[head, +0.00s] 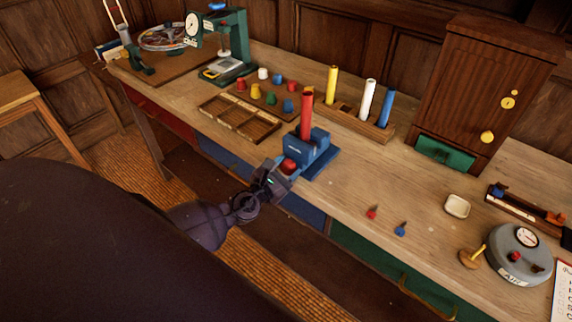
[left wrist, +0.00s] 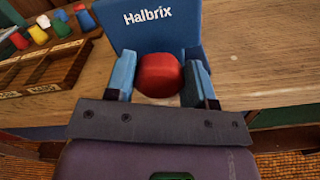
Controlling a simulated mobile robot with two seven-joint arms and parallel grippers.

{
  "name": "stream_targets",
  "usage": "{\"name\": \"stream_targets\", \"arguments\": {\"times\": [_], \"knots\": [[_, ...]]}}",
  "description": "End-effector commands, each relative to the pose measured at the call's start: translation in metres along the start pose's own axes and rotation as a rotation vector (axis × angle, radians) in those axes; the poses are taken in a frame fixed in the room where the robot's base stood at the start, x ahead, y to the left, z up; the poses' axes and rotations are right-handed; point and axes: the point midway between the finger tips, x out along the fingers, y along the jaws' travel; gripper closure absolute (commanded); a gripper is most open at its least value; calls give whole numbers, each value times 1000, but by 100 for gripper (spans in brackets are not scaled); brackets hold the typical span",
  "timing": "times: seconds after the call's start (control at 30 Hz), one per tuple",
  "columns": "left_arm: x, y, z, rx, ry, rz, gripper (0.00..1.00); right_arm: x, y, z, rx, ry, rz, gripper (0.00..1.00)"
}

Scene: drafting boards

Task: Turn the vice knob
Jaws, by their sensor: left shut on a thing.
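The blue vice (head: 309,152) stands at the front edge of the bench, with a red cylinder (head: 306,116) upright in its jaws. In the left wrist view the vice body (left wrist: 155,32) bears the word "Halbrix". The round red vice knob (left wrist: 159,74) sticks out of its front; it also shows in the head view (head: 288,166). My left gripper (head: 280,175) is at the front of the vice, shut on the knob. In the left wrist view its two blue-tipped fingers (left wrist: 160,80) lie on either side of the knob. My right gripper is not in view.
A wooden sorting tray (head: 240,120) and several coloured pegs lie left of the vice. A rack (head: 345,119) with yellow, white and blue cylinders stands behind it. A wooden cabinet (head: 490,85) is at the back right.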

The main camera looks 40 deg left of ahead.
Motion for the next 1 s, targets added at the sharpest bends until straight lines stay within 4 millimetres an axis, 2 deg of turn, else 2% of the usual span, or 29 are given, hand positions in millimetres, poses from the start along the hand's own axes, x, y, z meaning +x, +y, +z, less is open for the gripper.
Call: {"name": "stream_targets", "arguments": {"times": [0.6,1.0], "knots": [[0,-3,-1,563,3,-2,74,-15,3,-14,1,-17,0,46],[-1,-4,-2,777,3,-3,74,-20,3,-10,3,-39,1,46]]}}
